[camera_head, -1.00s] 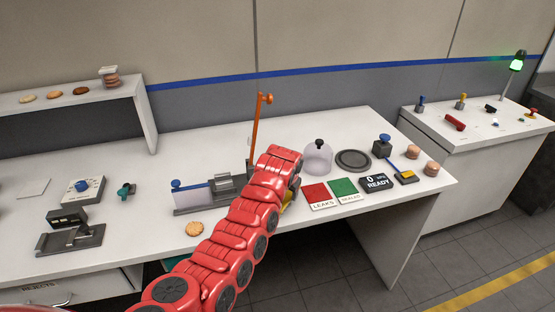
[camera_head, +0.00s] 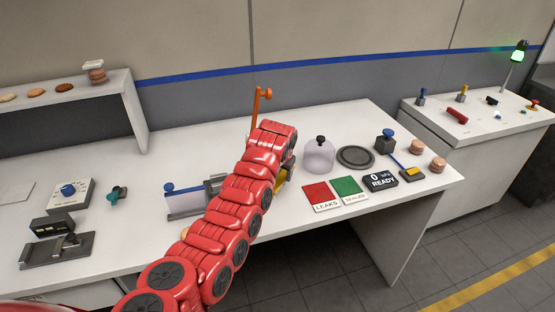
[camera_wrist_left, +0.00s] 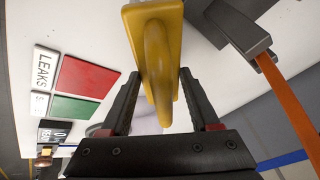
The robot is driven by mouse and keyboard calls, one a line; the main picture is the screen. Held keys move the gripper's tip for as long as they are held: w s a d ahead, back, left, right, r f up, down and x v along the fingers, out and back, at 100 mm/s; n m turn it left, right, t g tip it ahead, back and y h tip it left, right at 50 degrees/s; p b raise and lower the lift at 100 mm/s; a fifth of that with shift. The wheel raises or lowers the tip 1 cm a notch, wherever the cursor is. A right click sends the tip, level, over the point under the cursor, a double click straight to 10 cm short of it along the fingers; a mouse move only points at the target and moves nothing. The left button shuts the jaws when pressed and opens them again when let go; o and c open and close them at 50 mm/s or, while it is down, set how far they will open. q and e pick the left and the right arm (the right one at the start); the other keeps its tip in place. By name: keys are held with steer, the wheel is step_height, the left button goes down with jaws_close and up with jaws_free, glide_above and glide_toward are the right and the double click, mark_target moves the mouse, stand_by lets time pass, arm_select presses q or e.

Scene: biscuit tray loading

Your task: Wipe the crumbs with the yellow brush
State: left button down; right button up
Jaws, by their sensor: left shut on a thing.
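The yellow brush (camera_wrist_left: 172,28) is between the two dark fingers of my left gripper (camera_wrist_left: 158,80) in the left wrist view, with its handle toward the palm. My left gripper is shut on it. In the head view the red arm covers most of that gripper, and only a bit of yellow (camera_head: 281,184) shows beside the arm's end, above the table's front part. I cannot make out any crumbs. My right gripper is not in view.
The red LEAKS pad (camera_head: 321,195) and green SEALED pad (camera_head: 348,186) lie right of the arm. A clear dome (camera_head: 319,157) and dark disc (camera_head: 356,158) stand behind them. An orange lever (camera_head: 257,103) rises behind the arm. The left table has dark devices (camera_head: 52,225).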

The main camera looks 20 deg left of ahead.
arm_select(q)
steer(key=shift+w+v, duration=0.25)
steer(key=shift+v, duration=0.8)
step_height(320, 180, up, 2)
steer(key=shift+w+a+r, duration=0.1)
steer(key=shift+w, duration=0.1)
steer(key=shift+s+r, duration=0.1)
steer(key=shift+r, duration=0.55)
